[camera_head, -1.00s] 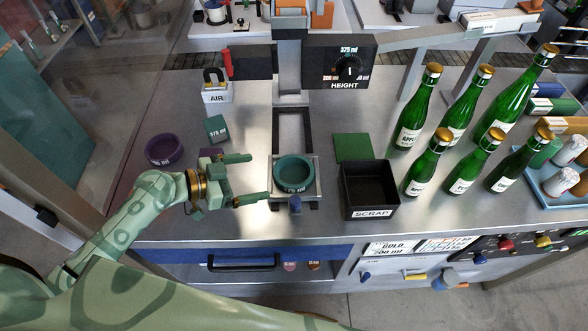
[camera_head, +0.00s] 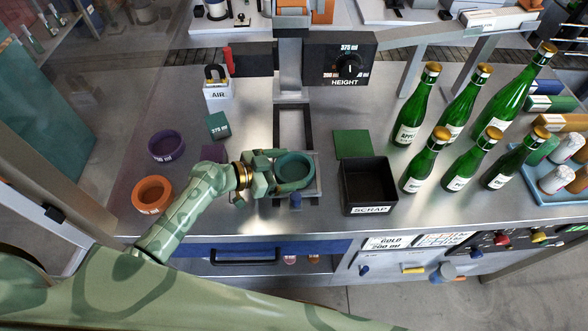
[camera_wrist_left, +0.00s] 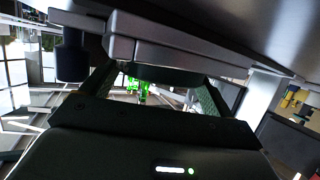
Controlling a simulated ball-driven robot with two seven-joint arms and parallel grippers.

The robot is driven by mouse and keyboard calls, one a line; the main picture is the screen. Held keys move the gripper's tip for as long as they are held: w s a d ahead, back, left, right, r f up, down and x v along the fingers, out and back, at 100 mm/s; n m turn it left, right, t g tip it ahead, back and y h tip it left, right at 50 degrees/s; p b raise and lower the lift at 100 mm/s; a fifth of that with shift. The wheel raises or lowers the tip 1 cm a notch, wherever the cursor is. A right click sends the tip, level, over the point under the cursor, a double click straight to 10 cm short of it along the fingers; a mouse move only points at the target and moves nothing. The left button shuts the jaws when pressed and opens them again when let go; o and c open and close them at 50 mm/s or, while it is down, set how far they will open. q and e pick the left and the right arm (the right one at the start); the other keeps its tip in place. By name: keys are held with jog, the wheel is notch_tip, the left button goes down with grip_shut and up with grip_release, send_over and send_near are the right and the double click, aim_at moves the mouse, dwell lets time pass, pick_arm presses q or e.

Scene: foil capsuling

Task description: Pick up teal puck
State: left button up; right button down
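The teal puck (camera_head: 295,168), a round ring-shaped piece, sits in the grey holder (camera_head: 311,189) at the middle of the bench. My left gripper (camera_head: 283,172) is at the puck's left side, its fingers spread and reaching along either side of it. In the left wrist view the gripper (camera_wrist_left: 155,88) has a gap between its fingers, with a dark edge, seemingly the puck (camera_wrist_left: 155,76), across it. Whether the fingers touch the puck cannot be told. My right gripper is not in view.
A purple ring (camera_head: 166,146) and an orange ring (camera_head: 152,194) lie to the left. A black scrap bin (camera_head: 368,208) stands right of the holder, with several green bottles (camera_head: 414,108) beyond. A blue knob (camera_wrist_left: 72,56) shows close to the gripper in the left wrist view.

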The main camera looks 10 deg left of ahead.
pick_arm(q)
jog(key=shift+c, duration=0.7)
jog(key=shift+r, duration=0.1)
